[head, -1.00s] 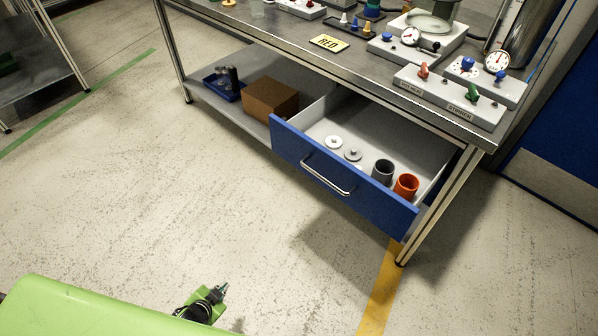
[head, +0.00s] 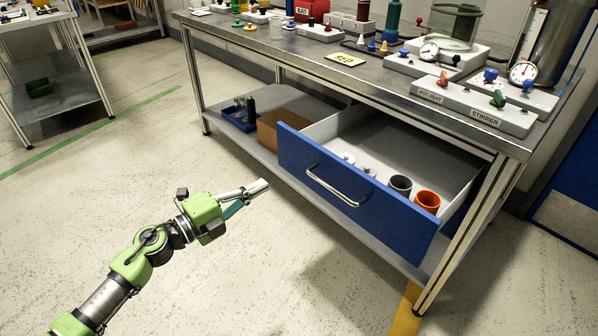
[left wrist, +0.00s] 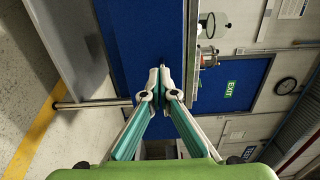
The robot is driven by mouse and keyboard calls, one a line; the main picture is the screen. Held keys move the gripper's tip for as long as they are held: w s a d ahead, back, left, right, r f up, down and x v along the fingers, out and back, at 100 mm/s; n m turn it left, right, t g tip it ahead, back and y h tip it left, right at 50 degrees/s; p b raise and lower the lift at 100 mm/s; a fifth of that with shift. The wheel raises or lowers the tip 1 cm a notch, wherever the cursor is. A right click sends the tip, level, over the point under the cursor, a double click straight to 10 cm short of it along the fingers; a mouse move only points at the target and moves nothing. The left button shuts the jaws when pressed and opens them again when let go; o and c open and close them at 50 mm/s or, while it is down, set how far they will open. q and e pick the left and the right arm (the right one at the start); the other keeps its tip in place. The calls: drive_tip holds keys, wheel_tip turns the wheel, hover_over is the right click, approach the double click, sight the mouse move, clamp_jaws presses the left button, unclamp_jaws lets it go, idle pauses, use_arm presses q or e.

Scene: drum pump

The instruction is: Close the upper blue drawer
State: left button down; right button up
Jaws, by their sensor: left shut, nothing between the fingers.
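The blue drawer (head: 300,158) under the bench is pulled well out, with a silver bar handle (head: 330,188) on its front. In the left wrist view the closed fingertips (left wrist: 159,74) point at a blue panel (left wrist: 135,35) that looks like the drawer front; the handle does not show clearly there. My right gripper is not in view.
The metal bench (head: 300,50) carries gauges, valves and labelled boxes. Its lower shelf (head: 222,128) holds a blue tray (head: 240,117) and a brown box (head: 280,130). A bench leg (head: 470,230) stands right of the drawer. The floor in front is clear.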

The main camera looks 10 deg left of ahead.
sight(308, 160)
use_arm(q)
drive_tip(key=b+x, duration=0.1)
drive_tip(key=x, duration=1.2)
drive_tip(key=shift+w+d, duration=0.15)
drive_tip(key=shift+w, duration=0.1)
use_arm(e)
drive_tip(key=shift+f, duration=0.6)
use_arm(q)
drive_tip(key=shift+w, duration=0.1)
